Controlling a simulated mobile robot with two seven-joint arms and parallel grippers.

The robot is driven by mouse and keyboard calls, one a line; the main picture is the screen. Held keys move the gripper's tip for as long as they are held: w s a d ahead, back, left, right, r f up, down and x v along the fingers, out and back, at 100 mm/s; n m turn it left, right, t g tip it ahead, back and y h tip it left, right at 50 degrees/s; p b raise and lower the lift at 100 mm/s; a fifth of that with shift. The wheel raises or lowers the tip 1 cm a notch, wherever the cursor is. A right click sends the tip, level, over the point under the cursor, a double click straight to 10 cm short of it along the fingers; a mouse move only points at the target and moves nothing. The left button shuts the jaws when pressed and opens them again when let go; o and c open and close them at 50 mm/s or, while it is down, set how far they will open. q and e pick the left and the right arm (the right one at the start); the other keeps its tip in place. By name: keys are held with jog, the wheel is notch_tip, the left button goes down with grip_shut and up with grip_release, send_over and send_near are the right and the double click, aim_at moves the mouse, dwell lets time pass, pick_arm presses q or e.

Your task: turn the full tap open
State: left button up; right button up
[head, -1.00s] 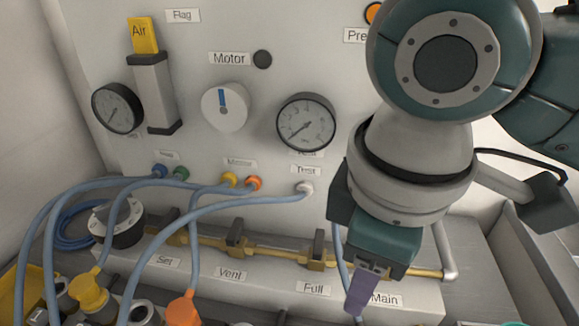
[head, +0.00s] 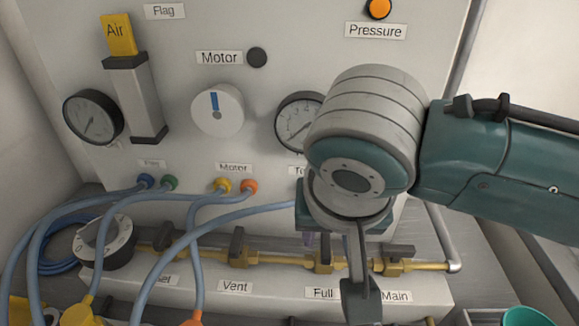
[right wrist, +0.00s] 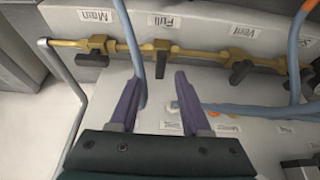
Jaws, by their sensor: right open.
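The full tap (head: 324,262) sits on the brass pipe above the "Full" label (head: 322,294). Its dark lever stands crosswise to the pipe, partly hidden in the head view. In the right wrist view the full tap (right wrist: 160,48) lies just beyond and between my fingertips, its lever pointing toward them. My right gripper (right wrist: 158,80) is open and empty, its purple fingers apart and short of the lever. My left gripper is not in view.
A blue hose (right wrist: 142,60) runs close beside the left finger in the wrist view. The main tap (head: 398,252) has its lever along the pipe; the vent tap (head: 238,250) has its lever crosswise. Gauges, a motor dial (head: 217,110) and hoses crowd the panel.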

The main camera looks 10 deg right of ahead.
aim_at(325, 250)
jog(key=shift+x, duration=1.25)
grip_shut()
